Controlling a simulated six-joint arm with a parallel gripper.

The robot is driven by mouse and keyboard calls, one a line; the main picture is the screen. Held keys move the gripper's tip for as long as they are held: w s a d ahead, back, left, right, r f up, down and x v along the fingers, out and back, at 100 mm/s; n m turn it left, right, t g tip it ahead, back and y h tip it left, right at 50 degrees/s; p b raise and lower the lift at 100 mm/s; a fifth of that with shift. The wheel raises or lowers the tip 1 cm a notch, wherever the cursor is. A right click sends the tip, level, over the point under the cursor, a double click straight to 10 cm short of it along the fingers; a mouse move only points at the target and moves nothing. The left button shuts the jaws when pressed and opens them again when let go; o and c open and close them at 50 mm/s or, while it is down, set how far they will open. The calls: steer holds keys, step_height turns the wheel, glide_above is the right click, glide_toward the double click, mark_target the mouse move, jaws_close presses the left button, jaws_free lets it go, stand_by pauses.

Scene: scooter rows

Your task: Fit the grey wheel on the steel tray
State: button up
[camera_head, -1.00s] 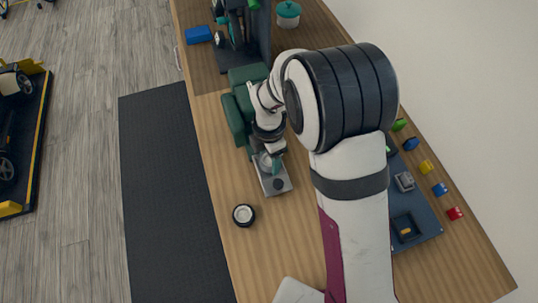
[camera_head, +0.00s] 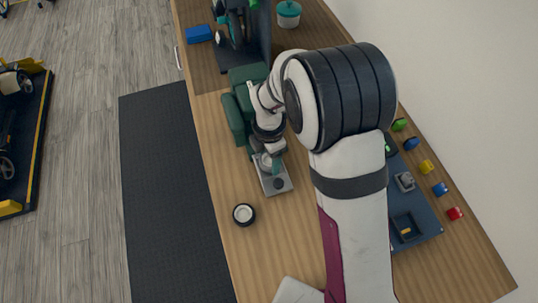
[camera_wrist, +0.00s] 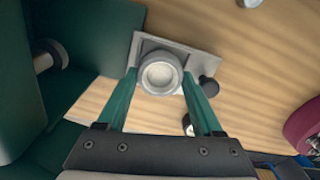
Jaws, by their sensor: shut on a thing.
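The grey wheel (camera_wrist: 160,76) is a round, light grey ring with a pale centre. In the wrist view it lies over the steel tray (camera_wrist: 206,64); whether it rests on it or is held just above I cannot tell. My gripper (camera_wrist: 160,74) has its two teal fingers shut on the wheel from both sides. In the head view my gripper (camera_head: 270,166) is over the far part of the tray (camera_head: 265,186), and the wheel is mostly hidden by it. A black knob (camera_wrist: 209,86) stands at the tray's edge.
A green block-like fixture (camera_head: 235,120) stands close behind and left of the tray. A black-tyred wheel (camera_head: 243,214) lies on the wooden bench in front. A blue mat (camera_head: 425,215) with parts lies to the right, beside several coloured pieces. Bench left of my arm is mostly clear.

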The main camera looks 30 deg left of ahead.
steer(key=shift+f, duration=0.35)
steer(key=o, duration=1.5)
steer(key=shift+c, duration=0.2)
steer(key=shift+r, duration=3)
